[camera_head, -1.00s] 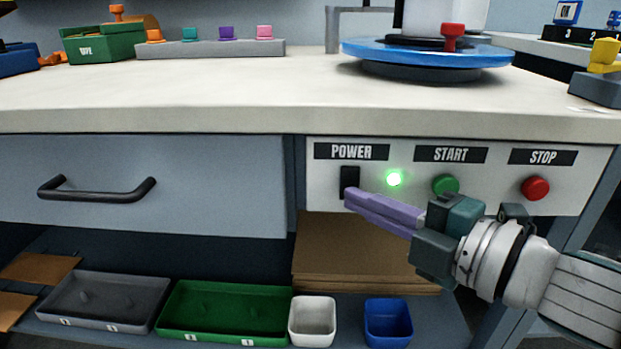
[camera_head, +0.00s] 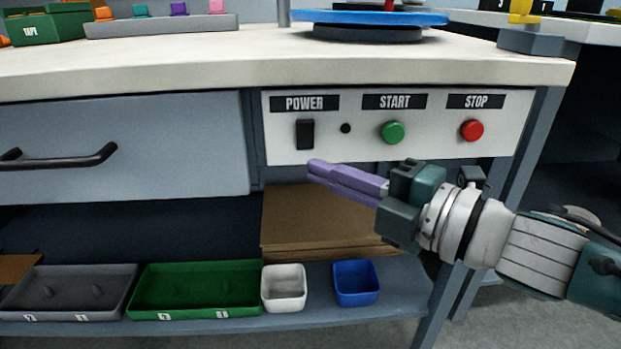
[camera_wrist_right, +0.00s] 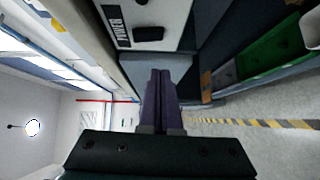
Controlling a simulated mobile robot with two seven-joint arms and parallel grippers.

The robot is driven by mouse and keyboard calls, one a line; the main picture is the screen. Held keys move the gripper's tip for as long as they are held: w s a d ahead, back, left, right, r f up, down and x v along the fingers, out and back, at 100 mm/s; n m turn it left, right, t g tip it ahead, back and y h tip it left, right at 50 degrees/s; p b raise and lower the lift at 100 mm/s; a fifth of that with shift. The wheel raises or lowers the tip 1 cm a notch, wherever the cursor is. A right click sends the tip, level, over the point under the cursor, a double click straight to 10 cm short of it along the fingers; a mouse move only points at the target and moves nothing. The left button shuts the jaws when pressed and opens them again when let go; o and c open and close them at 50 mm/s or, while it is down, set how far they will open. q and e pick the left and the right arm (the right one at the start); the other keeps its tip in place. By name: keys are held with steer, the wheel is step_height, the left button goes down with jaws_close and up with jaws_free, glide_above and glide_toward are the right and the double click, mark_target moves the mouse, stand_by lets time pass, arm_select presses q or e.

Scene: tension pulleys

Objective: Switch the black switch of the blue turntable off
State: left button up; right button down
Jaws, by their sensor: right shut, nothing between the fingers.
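The black switch (camera_head: 305,134) sits under the POWER label on the white panel (camera_head: 360,153) at the front of the bench. The small indicator lamp (camera_head: 345,128) to its right is dark. The blue turntable (camera_head: 370,18) stands on the bench top above the panel. My right gripper (camera_head: 312,168), with purple fingers, is shut and empty, just below the switch in the picture and apart from it. In the right wrist view the shut fingers (camera_wrist_right: 160,75) point toward the bench, and the switch (camera_wrist_right: 149,33) shows above them. My left gripper is out of view.
A green START button (camera_head: 393,132) and a red STOP button (camera_head: 472,131) are on the same panel. A drawer with a black handle (camera_head: 75,161) is to the left. Trays and bins, including a blue bin (camera_head: 356,282), stand on the lower shelf.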

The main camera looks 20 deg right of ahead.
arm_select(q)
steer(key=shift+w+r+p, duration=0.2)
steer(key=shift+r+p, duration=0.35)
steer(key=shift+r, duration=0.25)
arm_select(e)
steer(key=v, duration=0.9)
steer(key=shift+d+f, duration=0.2)
steer(key=shift+f, duration=0.4)
steer(key=shift+w, duration=0.15)
